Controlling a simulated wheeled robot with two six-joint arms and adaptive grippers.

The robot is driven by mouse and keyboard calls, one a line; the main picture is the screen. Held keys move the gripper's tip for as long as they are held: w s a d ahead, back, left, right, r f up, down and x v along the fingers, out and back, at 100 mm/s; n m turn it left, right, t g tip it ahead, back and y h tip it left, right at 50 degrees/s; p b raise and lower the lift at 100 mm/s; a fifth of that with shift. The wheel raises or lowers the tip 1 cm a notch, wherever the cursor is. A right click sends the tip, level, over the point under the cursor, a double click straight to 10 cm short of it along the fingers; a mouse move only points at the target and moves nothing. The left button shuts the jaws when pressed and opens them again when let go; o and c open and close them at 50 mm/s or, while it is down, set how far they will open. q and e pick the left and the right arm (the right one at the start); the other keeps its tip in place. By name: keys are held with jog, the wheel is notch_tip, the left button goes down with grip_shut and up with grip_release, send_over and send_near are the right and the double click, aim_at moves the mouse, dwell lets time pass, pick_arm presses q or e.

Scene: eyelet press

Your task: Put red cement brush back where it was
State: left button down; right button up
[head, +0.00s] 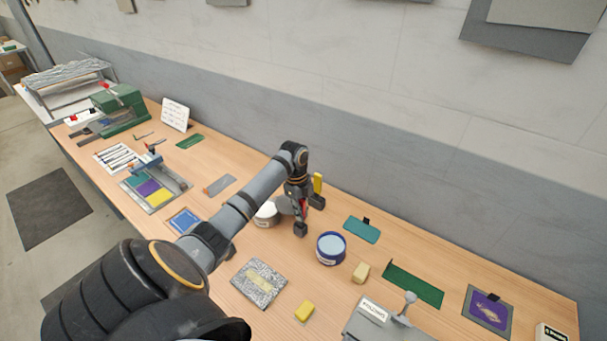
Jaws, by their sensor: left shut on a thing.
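My left gripper (309,215) is over the back middle of the workbench, pointing down. It is shut on the red cement brush (304,206), of which only a small red part shows between the fingers. The brush's lower end is hidden by the gripper. A white round pot (265,217) stands just left of the gripper, partly behind my arm. A blue-rimmed round pot (331,250) with a pale blue top stands to the right and nearer. A yellow upright piece (318,182) shows just behind the gripper; what it belongs to is unclear. My right gripper is out of view.
A speckled grey slab (259,284), a yellow block (304,311) and a tan block (361,272) lie in front. Teal (361,230) and green (413,285) mats lie to the right. A grey device (378,320) stands at the front edge. A wall runs behind the bench.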

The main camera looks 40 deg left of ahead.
pick_arm(q)
jog(key=shift+w+d+r, duration=0.1)
jog(key=shift+w, duration=0.05)
jog(key=shift+s+a, duration=0.25)
jog(key=shift+s, duration=0.2)
jog(key=shift+w+f, duration=0.1)
jog(key=shift+f, duration=0.2)
jog(key=shift+w+d+f, duration=0.1)
jog(key=shift+d+f, duration=0.05)
jog(key=c, duration=1.4)
grip_release()
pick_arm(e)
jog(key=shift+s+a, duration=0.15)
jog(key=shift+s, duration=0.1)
